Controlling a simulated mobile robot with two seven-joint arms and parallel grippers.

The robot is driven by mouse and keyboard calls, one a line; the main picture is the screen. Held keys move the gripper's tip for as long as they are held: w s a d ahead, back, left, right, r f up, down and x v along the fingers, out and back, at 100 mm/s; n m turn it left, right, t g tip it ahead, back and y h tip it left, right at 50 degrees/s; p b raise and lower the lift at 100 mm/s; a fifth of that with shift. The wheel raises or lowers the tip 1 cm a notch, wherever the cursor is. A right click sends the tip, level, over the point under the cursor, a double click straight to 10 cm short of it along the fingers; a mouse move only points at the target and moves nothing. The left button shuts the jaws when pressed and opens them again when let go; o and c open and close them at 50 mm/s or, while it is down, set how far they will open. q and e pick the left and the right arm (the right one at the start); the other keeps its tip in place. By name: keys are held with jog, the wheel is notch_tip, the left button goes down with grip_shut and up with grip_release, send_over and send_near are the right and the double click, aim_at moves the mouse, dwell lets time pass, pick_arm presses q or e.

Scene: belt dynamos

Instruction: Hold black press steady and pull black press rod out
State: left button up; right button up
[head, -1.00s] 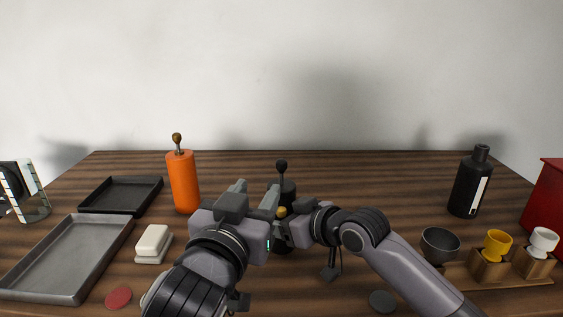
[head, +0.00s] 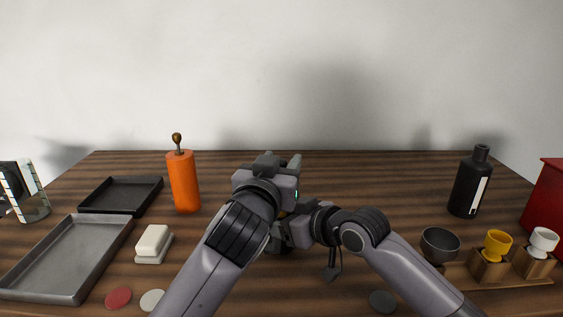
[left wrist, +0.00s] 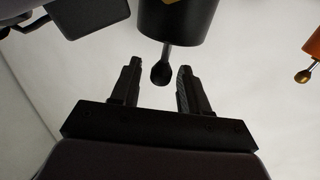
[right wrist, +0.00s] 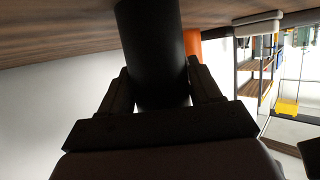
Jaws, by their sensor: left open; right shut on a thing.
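The black press is mostly hidden behind my arms in the head view. In the right wrist view the black press (right wrist: 153,45) is a dark cylinder between the fingers of my right gripper (right wrist: 160,72), which is shut on its body. The press also shows in the left wrist view (left wrist: 180,22), upside down. Its rod ends in a dark round knob (left wrist: 160,74). My left gripper (left wrist: 157,80) is open, with a finger on each side of the knob and visible gaps. In the head view my left gripper (head: 283,162) is above my right one.
An orange press (head: 183,182) with a brass knob stands to the left. Trays (head: 68,258), a white block (head: 153,241) and flat discs lie at left. A black bottle (head: 470,185), grey bowl (head: 440,245) and cups in a wooden rack (head: 488,271) stand at right.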

aim_at(281, 159)
pick_arm(q)
jog(key=shift+w+d, duration=0.1)
jog(key=shift+w, duration=0.35)
pick_arm(e)
jog(key=shift+f, duration=0.2)
pick_arm(q)
grip_shut()
jog(key=shift+r, duration=2.65)
pick_arm(e)
jog(key=shift+f, duration=0.1)
pick_arm(q)
grip_release()
jog(key=shift+f, duration=0.1)
jog(key=v, duration=1.2)
